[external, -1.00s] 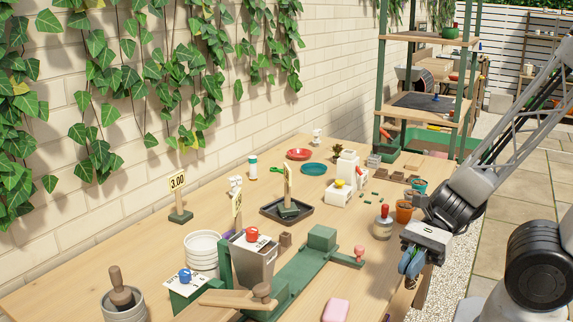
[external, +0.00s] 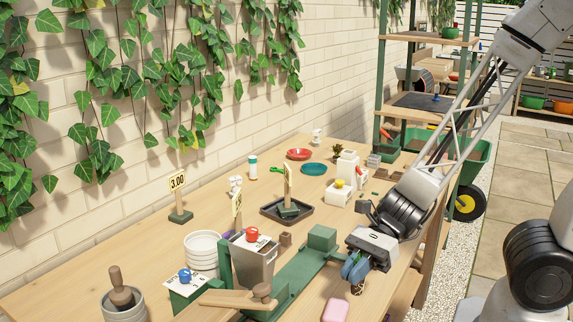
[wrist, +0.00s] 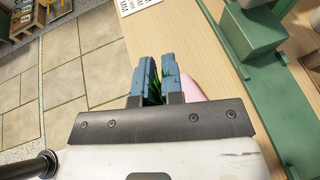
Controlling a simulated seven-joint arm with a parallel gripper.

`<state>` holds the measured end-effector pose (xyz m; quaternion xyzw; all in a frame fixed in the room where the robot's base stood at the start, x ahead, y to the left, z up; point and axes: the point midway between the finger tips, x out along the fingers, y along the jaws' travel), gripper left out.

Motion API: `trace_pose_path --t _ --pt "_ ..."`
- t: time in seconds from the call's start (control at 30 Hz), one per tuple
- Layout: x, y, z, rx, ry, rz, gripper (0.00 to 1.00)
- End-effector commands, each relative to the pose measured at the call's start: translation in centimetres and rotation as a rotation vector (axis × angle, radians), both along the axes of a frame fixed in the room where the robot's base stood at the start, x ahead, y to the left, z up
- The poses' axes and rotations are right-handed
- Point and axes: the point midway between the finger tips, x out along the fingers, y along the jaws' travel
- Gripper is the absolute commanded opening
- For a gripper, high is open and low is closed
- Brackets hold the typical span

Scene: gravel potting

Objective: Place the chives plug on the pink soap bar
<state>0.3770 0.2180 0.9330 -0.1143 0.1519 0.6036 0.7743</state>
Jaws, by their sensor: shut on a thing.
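My gripper (external: 354,270) is shut on the chives plug (external: 357,288), whose small brown body hangs just below the blue fingers. In the wrist view, green chive leaves (wrist: 169,78) show between the fingers (wrist: 158,72); the rest of the plug is hidden there. The pink soap bar (external: 335,311) lies on the bench near the front edge, just in front and left of the held plug. In the wrist view part of the soap (wrist: 191,88) shows right of the fingers, partly covered by my gripper. The plug looks apart from the soap, but its height is unclear.
A green bench fixture (external: 290,284) with a raised block (external: 322,238) runs left of my gripper. A grey bin (external: 254,262) and white buckets (external: 203,252) stand further left. A black tray (external: 270,212) lies behind. Bare wood surrounds the soap.

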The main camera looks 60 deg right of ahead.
Motion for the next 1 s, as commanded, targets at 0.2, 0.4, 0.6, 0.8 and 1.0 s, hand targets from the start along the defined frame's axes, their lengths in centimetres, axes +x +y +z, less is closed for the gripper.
trace_pose_path --t 0.2,0.4,0.6,0.8,1.0 --pt "2.1 1.2 -0.3 -0.001 0.002 0.001 0.0" --pt "2.6 1.5 -0.3 0.0 0.0 0.0 0.0" --pt "2.5 1.5 -0.3 0.0 0.0 0.0 0.0" --pt "3.1 1.8 -0.4 -0.001 0.001 0.001 0.0" --pt "3.3 1.9 -2.6 -0.001 0.004 -0.001 0.0"
